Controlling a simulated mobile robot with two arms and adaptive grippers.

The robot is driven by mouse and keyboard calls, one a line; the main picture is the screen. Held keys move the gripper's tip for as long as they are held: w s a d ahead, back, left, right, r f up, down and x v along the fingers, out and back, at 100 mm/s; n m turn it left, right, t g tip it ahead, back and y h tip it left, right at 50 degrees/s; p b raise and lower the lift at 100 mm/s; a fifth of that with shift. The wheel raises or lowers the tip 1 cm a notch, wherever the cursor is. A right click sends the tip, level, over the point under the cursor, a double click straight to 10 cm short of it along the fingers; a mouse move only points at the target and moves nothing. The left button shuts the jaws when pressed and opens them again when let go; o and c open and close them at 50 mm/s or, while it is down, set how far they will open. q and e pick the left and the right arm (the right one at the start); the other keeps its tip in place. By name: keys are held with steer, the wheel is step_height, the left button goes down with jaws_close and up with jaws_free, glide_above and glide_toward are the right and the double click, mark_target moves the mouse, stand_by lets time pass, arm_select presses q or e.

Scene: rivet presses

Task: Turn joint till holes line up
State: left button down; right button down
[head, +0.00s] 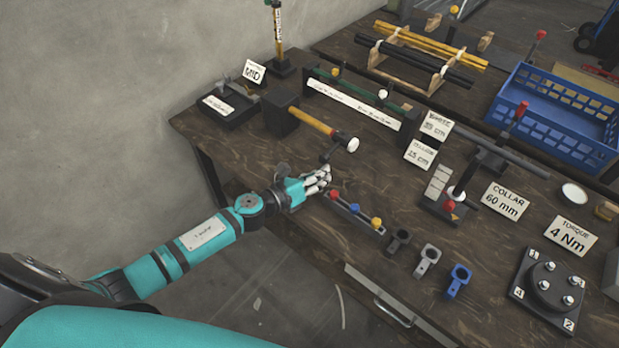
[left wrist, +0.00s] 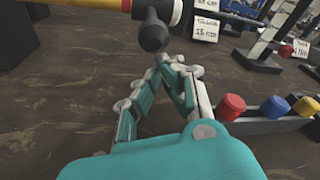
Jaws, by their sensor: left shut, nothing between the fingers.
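I cannot tell which part here is the joint, and no pair of holes shows clearly. Three small ring-topped fittings stand near the front edge: a dark one (head: 397,241), a grey one (head: 427,262) and a blue one (head: 458,281). My left gripper (head: 325,176) is shut and empty near the table's front edge, left of these fittings. In the left wrist view its fingertips (left wrist: 172,63) meet just below a dark hammer head (left wrist: 154,32). I cannot tell whether they touch it. My right gripper is not in view.
The yellow-handled mallet (head: 315,122) lies behind my gripper. A holder with red, blue and yellow knobs (head: 355,211) is just to its right. A collar post (head: 455,190), a bolted torque plate (head: 548,288) and a blue crate (head: 550,122) stand further right.

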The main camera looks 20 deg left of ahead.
arm_select(q)
steer(key=shift+w+d, duration=0.15)
steer(key=shift+w, duration=0.1)
steer(key=shift+s+a+r+p, duration=0.1)
steer(key=shift+a+r+p, duration=0.15)
steer(key=shift+r+p, duration=0.6)
steer(key=shift+a, duration=0.1)
